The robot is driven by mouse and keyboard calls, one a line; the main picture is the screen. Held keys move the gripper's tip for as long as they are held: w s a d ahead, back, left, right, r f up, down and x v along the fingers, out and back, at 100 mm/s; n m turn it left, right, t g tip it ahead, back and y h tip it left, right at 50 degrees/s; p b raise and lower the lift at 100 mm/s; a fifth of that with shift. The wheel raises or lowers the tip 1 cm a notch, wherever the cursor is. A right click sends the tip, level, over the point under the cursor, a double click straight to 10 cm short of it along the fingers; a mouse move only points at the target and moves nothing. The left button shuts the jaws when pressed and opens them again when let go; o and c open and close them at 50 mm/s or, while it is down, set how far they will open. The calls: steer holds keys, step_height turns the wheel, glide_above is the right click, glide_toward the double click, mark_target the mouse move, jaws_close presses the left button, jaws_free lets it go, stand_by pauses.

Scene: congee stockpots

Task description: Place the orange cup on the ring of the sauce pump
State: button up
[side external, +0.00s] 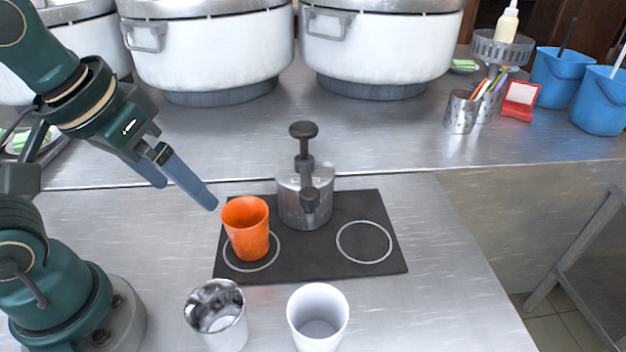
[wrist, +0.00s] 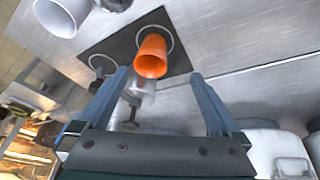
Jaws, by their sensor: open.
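The orange cup (side external: 247,230) stands upright on the black mat (side external: 335,265), inside the left white ring (side external: 238,268). The sauce pump (side external: 305,195), a steel pot with a dark plunger and spout, stands at the mat's back middle, between the left ring and the empty right ring (side external: 364,242). My gripper (side external: 190,195) is open and empty, up and to the left of the cup, apart from it. In the wrist view the orange cup (wrist: 151,57) shows beyond the gap between my fingers (wrist: 162,88); the sauce pump is partly hidden there by the cup and a finger.
A steel cup (side external: 217,315) and a white cup (side external: 318,318) stand in front of the mat. Large white stockpots (side external: 210,50) stand at the back. Utensil holders (side external: 462,112) and blue buckets (side external: 560,78) are at the back right. The counter right of the mat is clear.

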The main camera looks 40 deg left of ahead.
steer(key=shift+s+a+f+m+t, duration=0.15)
steer(key=shift+s+f+m+t, duration=0.15)
steer(key=shift+m, duration=0.3)
steer(key=shift+s+a+f+m+t, duration=0.15)
steer(key=shift+f+m+t, duration=0.1)
steer(key=shift+m, duration=0.35)
